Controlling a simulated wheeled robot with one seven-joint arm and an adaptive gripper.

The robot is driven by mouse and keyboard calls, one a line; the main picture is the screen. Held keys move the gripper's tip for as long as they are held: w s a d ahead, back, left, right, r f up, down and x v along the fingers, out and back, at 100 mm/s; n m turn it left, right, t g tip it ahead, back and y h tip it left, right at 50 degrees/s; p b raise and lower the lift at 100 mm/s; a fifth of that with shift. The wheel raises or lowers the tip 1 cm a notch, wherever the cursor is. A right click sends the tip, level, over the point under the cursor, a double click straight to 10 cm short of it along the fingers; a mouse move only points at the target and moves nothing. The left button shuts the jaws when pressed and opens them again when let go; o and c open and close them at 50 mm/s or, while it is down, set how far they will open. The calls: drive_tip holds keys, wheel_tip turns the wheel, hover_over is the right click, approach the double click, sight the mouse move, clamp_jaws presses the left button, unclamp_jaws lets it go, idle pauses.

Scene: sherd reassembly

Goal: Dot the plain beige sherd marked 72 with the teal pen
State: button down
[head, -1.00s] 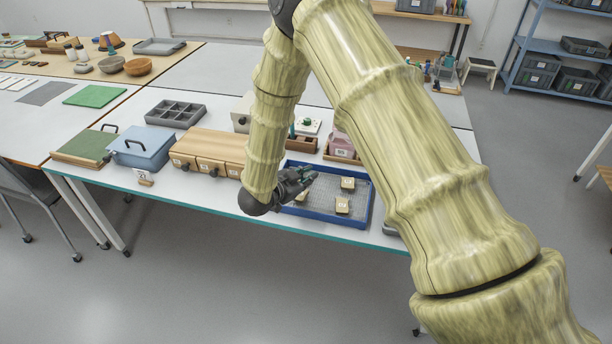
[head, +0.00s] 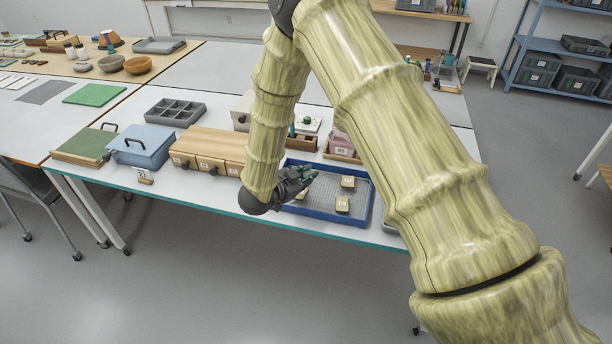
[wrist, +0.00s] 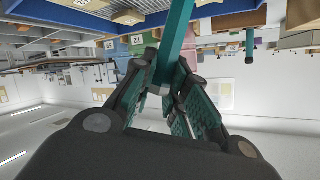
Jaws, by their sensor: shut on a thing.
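My gripper (head: 303,178) is over the left part of a blue-rimmed tray (head: 318,235). In the wrist view my gripper (wrist: 170,95) is closed around a long teal bar, the teal pen (wrist: 178,42), which runs up out of the frame. Plain beige sherds lie on the tray's grey mesh: one at the back (head: 348,182) and one at the front (head: 342,204); another is mostly hidden by my gripper. Sherds also show at the top of the wrist view (wrist: 128,17). Their labels are too small to read surely, so I cannot tell which is 72.
Left of the tray stand a wooden drawer box (head: 212,146), a blue lidded box (head: 143,146) and a grey compartment tray (head: 175,112). Behind it are a pink box (head: 341,144) and an upright teal item (head: 292,129). A small labelled piece (head: 145,180) lies near the front edge.

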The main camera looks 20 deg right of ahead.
drive_tip(key=shift+f+b, duration=0.3)
drive_tip(key=shift+f, duration=0.3)
idle(1.6)
drive_tip(key=shift+r, duration=0.15)
drive_tip(key=shift+r+p, duration=2.2)
drive_tip(key=shift+r, duration=1.2)
